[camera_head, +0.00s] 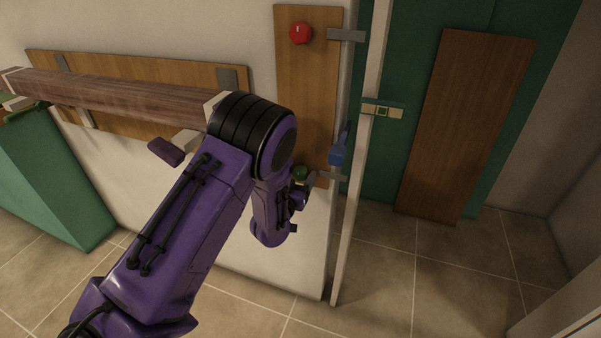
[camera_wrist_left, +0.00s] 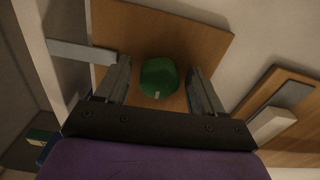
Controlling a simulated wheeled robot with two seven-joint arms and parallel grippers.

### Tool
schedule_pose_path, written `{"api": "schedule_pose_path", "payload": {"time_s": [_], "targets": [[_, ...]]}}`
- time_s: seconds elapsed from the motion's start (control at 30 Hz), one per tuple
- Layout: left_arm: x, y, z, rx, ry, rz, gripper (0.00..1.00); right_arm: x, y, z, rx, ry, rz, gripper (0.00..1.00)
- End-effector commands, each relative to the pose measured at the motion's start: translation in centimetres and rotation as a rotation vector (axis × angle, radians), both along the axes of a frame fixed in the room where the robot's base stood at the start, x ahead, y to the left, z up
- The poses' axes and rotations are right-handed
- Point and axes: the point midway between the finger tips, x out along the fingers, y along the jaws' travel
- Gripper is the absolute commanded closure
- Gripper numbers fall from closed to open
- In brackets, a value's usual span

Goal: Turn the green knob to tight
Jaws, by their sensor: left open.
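The green knob (camera_head: 300,172) is on the lower part of an upright wooden panel, partly hidden by my left arm in the head view. In the left wrist view the green knob (camera_wrist_left: 158,78) is round with a small pale mark at its near edge. My left gripper (camera_wrist_left: 160,77) is open, with one finger on each side of the knob. I cannot tell whether either finger touches it. In the head view my left gripper (camera_head: 299,190) is mostly hidden by my purple arm. My right gripper does not show.
A red knob (camera_head: 301,33) is higher on the same wooden panel (camera_head: 308,90). A blue handle (camera_head: 338,152) is beside a pale upright post (camera_head: 359,150) to the right. A long wooden beam (camera_head: 110,95) spans the left. A brown board (camera_head: 463,125) leans on the green wall.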

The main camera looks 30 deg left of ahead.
Motion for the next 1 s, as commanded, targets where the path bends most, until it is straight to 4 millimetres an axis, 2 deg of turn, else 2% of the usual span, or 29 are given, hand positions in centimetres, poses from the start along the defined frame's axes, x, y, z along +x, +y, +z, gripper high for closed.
{"api": "schedule_pose_path", "payload": {"time_s": [0.13,0.37,0.4,0.47,0.53,0.57,1.0], "targets": [[1.22,0.31,-0.02,-0.001,0.001,0.001,0.32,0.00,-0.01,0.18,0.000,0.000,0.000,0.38],[1.37,0.32,-0.07,-0.001,0.002,0.001,0.32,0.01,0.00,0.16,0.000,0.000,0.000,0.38],[1.36,0.32,-0.07,-0.001,0.002,0.001,0.38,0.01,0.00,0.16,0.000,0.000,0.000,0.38],[1.35,0.32,-0.07,0.000,0.002,0.001,0.58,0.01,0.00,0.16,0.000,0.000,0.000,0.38],[1.35,0.32,-0.07,0.000,0.002,0.001,0.81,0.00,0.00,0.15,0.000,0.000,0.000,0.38],[1.34,0.32,-0.07,0.000,0.002,0.001,0.84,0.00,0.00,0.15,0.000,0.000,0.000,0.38],[1.27,0.31,-0.19,0.072,0.022,0.000,0.87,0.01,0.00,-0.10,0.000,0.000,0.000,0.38]]}}
